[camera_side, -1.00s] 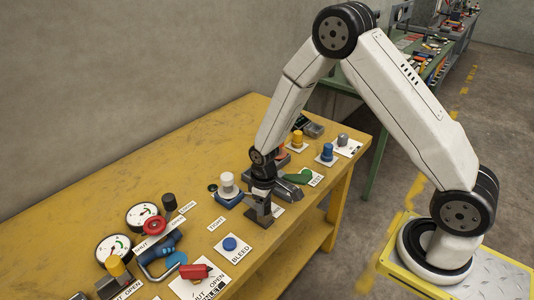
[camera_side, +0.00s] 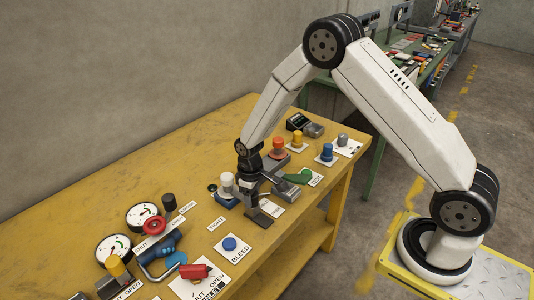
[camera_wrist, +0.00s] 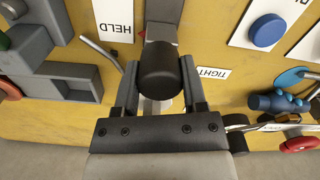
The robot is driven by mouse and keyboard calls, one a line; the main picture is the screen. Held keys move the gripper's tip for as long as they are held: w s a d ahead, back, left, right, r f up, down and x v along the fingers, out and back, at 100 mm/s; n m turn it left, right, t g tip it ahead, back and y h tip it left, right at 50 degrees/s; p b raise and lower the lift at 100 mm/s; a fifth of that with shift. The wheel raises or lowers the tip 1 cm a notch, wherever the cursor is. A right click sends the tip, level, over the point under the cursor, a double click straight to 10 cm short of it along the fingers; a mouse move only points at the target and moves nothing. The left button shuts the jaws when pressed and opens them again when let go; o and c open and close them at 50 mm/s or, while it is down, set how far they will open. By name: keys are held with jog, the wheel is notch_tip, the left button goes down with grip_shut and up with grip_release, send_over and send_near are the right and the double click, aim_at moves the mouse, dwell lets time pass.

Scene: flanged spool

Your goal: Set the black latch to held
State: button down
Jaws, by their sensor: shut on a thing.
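The black latch's round knob (camera_wrist: 160,76) sits between the two fingers of my gripper (camera_wrist: 160,68) in the wrist view, and the fingers are shut on it. The latch's grey arm (camera_wrist: 163,12) runs up from behind the knob to the picture's top edge. A white HELD label (camera_wrist: 113,20) lies left of that arm, upside down in this view. In the side view my gripper (camera_side: 250,186) is low over the bench at the latch, whose dark foot (camera_side: 261,217) shows below it. The knob is hidden there by the gripper.
A TIGHT label (camera_wrist: 212,72) lies right of the latch. A white knob (camera_side: 227,180) on a blue base stands close left of my gripper. A green-handled lever (camera_side: 298,177) lies close on the right. The blue BLEED button (camera_side: 230,243) is in front. The bench's back left is clear.

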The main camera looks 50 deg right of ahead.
jog(key=shift+w, duration=0.3)
jog(key=shift+c, duration=0.7)
grip_release()
jog(key=shift+r, duration=0.1)
jog(key=shift+r, duration=3.8)
jog(key=shift+s, duration=0.1)
